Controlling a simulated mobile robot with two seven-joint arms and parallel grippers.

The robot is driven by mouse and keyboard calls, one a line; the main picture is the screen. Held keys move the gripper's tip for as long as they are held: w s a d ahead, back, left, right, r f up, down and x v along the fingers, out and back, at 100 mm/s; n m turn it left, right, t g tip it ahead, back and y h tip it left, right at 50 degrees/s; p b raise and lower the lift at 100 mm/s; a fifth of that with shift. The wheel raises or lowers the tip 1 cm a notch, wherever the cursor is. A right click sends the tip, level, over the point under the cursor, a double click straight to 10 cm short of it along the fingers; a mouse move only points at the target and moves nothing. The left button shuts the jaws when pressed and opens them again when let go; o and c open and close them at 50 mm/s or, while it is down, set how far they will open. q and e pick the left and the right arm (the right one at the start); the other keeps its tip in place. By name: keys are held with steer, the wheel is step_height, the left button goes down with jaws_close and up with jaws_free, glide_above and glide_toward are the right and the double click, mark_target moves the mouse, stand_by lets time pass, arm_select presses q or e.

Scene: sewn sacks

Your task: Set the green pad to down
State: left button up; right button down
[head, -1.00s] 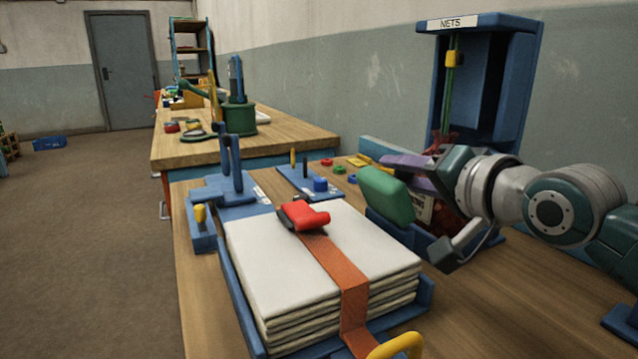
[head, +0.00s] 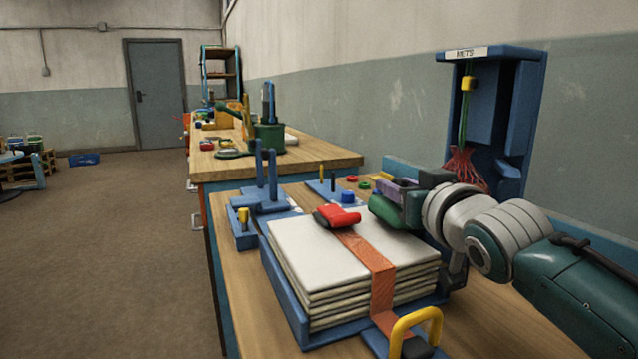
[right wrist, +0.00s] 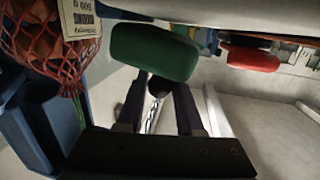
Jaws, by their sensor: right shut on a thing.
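The green pad (head: 390,211) sits low at the right far side of the strapped stack, partly hidden by my right gripper (head: 398,196). In the right wrist view the pad (right wrist: 155,52) is a rounded green block just beyond the fingertips. There my right gripper (right wrist: 158,92) has its two fingers around the pad's short metal stem, shut on it. Whether the pad touches anything below is hidden. My left gripper is not in view.
A stack of white cloth sacks (head: 325,255) lies in a blue tray, under an orange strap (head: 379,275) with a red buckle (head: 337,217). A yellow handle (head: 417,320) stands in front. Behind is a blue NETS stand (head: 505,120) with a red net (head: 465,168).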

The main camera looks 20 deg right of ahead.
steer(key=shift+a+f+n+b, duration=0.35)
steer(key=shift+a+n+b, duration=0.1)
steer(key=shift+n, duration=0.45)
steer(key=c, duration=0.6)
jaws_free()
steer(key=shift+o, duration=0.2)
steer(key=shift+s, duration=0.1)
steer(key=s+a+p, duration=0.1)
steer(key=s+p, duration=0.1)
steer(key=s, duration=0.7)
steer(key=shift+s+a+r, duration=0.2)
steer(key=shift+s, duration=0.15)
